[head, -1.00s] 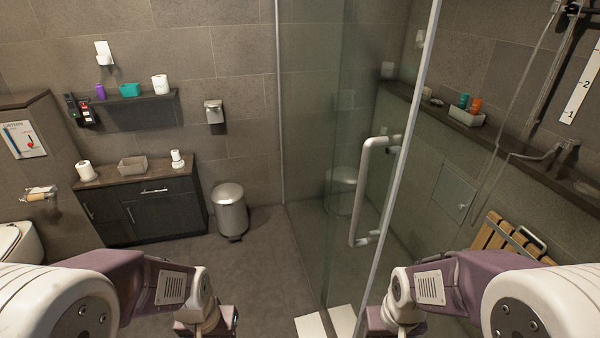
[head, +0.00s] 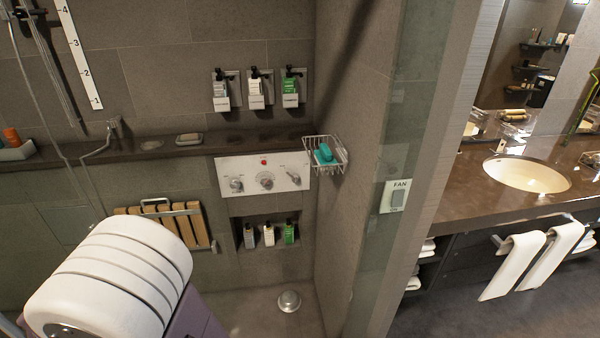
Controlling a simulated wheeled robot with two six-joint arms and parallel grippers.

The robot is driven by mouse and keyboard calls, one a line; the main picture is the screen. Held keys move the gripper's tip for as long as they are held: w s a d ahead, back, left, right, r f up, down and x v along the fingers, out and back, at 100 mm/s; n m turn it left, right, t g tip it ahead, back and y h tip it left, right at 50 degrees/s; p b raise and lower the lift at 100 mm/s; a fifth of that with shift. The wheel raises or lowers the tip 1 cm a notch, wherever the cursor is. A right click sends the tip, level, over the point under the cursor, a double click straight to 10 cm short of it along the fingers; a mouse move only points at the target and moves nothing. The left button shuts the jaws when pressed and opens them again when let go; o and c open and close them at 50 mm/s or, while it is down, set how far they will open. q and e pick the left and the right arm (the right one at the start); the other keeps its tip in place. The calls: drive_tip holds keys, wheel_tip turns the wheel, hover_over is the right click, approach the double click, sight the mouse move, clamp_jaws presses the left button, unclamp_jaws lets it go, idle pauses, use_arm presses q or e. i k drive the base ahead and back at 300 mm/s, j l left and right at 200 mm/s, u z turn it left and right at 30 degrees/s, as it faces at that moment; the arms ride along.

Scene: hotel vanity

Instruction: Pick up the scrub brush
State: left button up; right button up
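I cannot make out a scrub brush for certain in the head view. A teal item (head: 323,153), too small to identify, lies in a wire basket (head: 338,154) on the shower wall. Small items (head: 515,114) sit at the back of the vanity counter (head: 462,187), near the mirror, and are too small to tell apart. Part of my white and purple arm fills the lower left. Neither of my grippers shows in this view.
A wall edge with a fan switch (head: 397,196) stands between the shower and the vanity with its sink (head: 527,174). White towels (head: 514,265) hang below the counter. A folded wooden seat (head: 190,228) is on the shower wall. Floor shows at the lower right.

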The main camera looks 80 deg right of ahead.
sight(324, 156)
drive_tip(key=z, duration=3.15)
